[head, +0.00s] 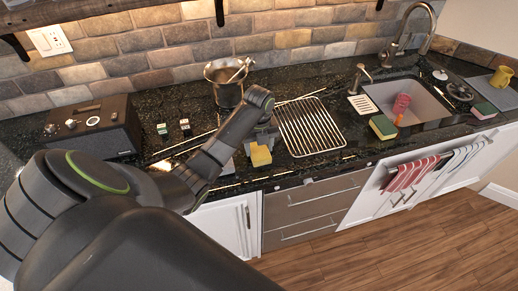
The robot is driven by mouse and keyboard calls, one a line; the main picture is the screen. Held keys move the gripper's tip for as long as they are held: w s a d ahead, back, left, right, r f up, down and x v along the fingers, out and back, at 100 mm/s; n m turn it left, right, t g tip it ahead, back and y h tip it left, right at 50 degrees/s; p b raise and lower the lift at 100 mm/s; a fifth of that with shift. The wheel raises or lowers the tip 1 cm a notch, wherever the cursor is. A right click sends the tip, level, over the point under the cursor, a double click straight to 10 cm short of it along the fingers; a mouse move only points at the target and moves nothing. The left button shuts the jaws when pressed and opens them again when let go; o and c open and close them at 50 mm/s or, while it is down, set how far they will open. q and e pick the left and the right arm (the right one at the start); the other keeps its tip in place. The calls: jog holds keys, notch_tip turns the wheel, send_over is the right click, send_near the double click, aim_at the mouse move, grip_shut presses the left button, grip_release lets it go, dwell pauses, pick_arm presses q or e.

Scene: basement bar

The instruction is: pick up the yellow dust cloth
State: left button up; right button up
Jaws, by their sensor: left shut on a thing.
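The yellow dust cloth (260,157) shows as a small yellow folded block at the front of the dark counter, left of the wire rack. My left gripper (259,146) reaches down over it from above and is shut on it. The gripper's fingers are partly hidden behind the cloth and the wrist. I cannot tell whether the cloth still touches the counter. My right gripper is not in view.
A wire rack (309,127) lies just right of the cloth. A metal pot (226,93) stands behind my forearm. A dark radio-like box (92,127) is at left. The sink (420,98) and a green-and-yellow sponge (382,127) are farther right.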

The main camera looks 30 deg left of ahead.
aim_at(259, 149)
pick_arm(q)
notch_tip(259, 149, up, 5)
jog(key=shift+w+r+b, duration=0.1)
jog(key=shift+b, duration=0.45)
notch_tip(259, 149, up, 3)
jog(key=p, duration=0.3)
jog(key=shift+r+p, duration=0.75)
jog(key=shift+p, duration=0.1)
jog(key=o, duration=0.4)
jog(key=c, duration=0.3)
jog(key=shift+f, duration=0.1)
